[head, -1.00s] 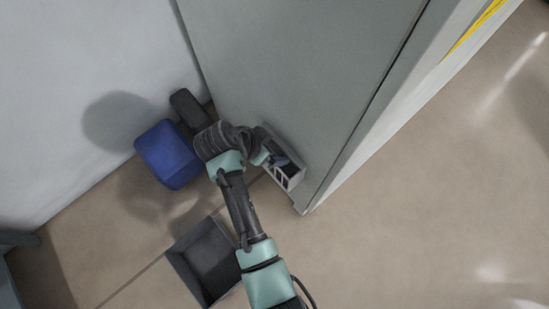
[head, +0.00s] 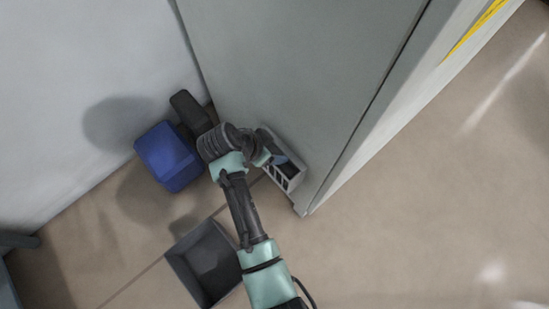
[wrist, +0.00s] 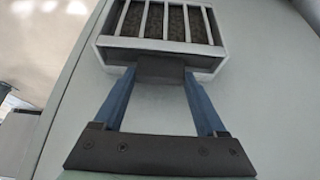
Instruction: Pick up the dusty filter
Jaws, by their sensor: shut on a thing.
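The dusty filter (wrist: 178,22) shows brownish and dark behind the white bars of a grille housing on the grey cabinet wall, in the wrist view. A dark grey tab (wrist: 160,69) sticks out at the housing's near edge. My gripper (wrist: 160,76) has its two blue fingers on either side of this tab and is shut on it. In the head view my gripper (head: 279,159) is at the housing (head: 285,178), low on the cabinet. The arm partly hides the housing there, and the filter itself is hard to make out.
An open dark grey bin (head: 181,267) stands on the floor beside my arm. A blue box (head: 167,155) and a dark box (head: 187,108) stand by the white wall to the left. The floor right of the cabinet (head: 300,75) is clear.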

